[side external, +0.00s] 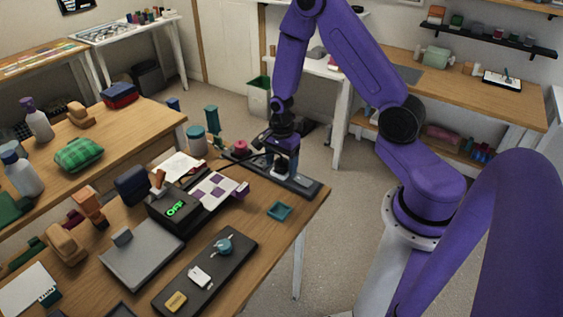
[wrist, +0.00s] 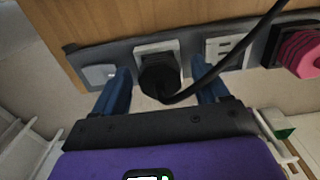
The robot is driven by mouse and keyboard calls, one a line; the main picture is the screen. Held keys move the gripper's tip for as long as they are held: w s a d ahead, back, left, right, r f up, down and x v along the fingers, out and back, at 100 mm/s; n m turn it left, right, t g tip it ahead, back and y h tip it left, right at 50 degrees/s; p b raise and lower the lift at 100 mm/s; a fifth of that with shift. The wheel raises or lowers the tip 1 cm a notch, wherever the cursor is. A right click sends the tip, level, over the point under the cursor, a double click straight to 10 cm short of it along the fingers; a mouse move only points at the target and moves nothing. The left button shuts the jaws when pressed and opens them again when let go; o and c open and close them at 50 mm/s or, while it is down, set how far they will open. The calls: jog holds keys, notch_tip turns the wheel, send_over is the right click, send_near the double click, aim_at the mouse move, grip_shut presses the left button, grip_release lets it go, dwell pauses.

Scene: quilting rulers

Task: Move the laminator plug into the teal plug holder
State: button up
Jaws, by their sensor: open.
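The black laminator plug (wrist: 159,72) sits in a socket of the grey power strip (wrist: 198,43), its black cord (wrist: 208,76) curving up to the right in the wrist view. In the side external view the strip (side external: 305,186) lies along the table's edge. My gripper (side external: 279,168) is low over the strip. In the wrist view my gripper (wrist: 163,80) is open, its blue fingers on either side of the plug with visible gaps. A small square teal tray (side external: 279,211), apparently the plug holder, lies empty on the table in front of the strip.
A pink plug (wrist: 297,52) sits farther along the strip; it also shows in the side external view (side external: 240,148). The laminator (side external: 172,211) shows a green OFF. A dark tray (side external: 207,272) with small items lies nearer. Bare table surrounds the teal tray.

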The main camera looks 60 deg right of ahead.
aim_at(281, 158)
jog(key=shift+c, duration=0.3)
jog(key=c, duration=1.2)
jog(key=shift+r, duration=1.35)
jog(key=shift+r, duration=2)
jog(key=o, duration=0.3)
